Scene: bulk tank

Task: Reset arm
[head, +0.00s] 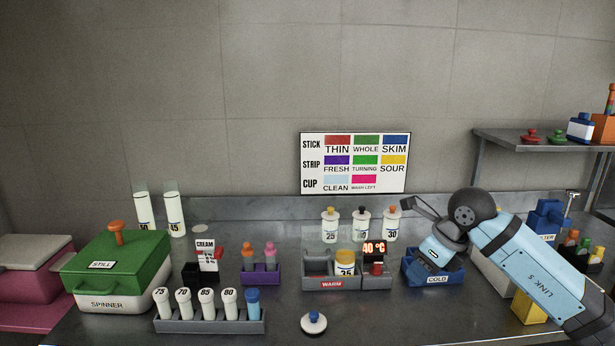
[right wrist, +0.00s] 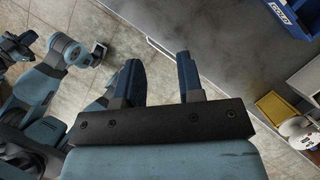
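My right arm comes in from the right in the head view, with its wrist bent over the bench beside the blue COLD tray (head: 434,279). In the right wrist view my right gripper (right wrist: 160,78) has its two dark blue fingers apart. Nothing is between them, only floor and the bench edge beyond. The fingertips cannot be made out in the head view. My left arm does not show in the head view. Blue links of mine show at the left of the right wrist view, but I cannot make out a left gripper's fingers there.
The steel bench holds a green-lidded spinner (head: 119,262), a tube rack (head: 210,325), a purple stand (head: 260,277), a WARM block (head: 318,283) and several small bottles. A shelf (head: 545,141) stands at right.

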